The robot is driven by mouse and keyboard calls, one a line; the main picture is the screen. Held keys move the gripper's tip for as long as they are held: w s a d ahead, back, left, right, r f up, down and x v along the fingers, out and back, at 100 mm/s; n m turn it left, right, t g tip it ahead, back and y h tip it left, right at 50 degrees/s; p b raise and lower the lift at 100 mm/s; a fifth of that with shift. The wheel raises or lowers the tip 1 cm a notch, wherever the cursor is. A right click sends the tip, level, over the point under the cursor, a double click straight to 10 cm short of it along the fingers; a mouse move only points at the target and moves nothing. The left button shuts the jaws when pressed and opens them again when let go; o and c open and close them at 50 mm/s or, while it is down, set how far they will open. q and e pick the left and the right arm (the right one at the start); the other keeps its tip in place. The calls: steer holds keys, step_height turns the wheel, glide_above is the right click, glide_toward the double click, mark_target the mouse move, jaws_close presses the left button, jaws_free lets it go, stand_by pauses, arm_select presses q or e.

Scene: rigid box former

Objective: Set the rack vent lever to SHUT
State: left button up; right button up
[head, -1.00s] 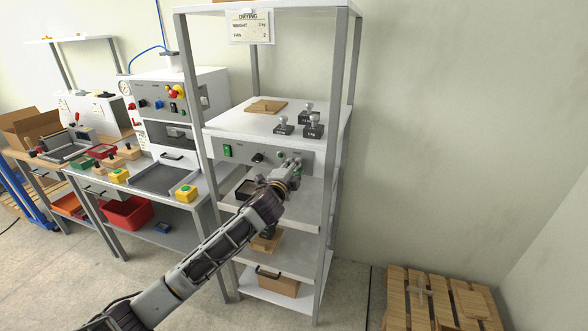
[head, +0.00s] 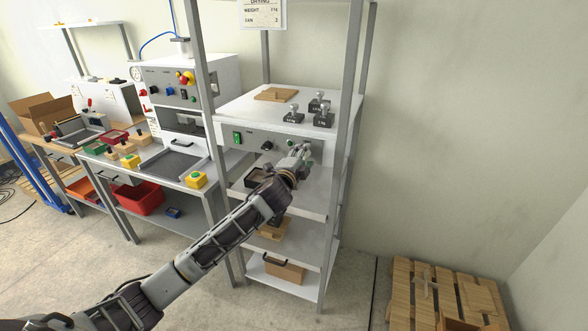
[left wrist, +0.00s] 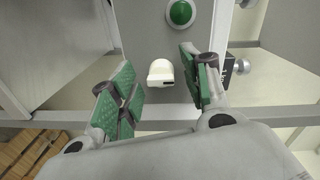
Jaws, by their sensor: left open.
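The rack's grey control panel (head: 252,143) runs along the front edge below the upper shelf. In the left wrist view, a short cream-white lever (left wrist: 161,74) with a small dark mark stands out from this panel, below a round green button or lamp (left wrist: 180,13). My left gripper (head: 303,152) is at the right end of the panel in the head view. Its green-padded fingers are open, one on each side of the lever, with a visible gap on both sides. In the head view the gripper hides the lever, and no SHUT label is readable. My right gripper is out of view.
The panel also has a green switch (head: 237,137) and a black knob (head: 267,146). Several dark weights (head: 319,105) and a wooden board (head: 276,95) sit on the shelf above. A rack post (head: 345,130) stands just right of the gripper. A wooden pallet (head: 425,290) lies at lower right.

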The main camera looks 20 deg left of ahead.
arm_select(q)
steer(key=s, duration=1.1)
steer(key=shift+s+a+r, duration=0.25)
steer(key=shift+r, duration=0.1)
stand_by(0.5)
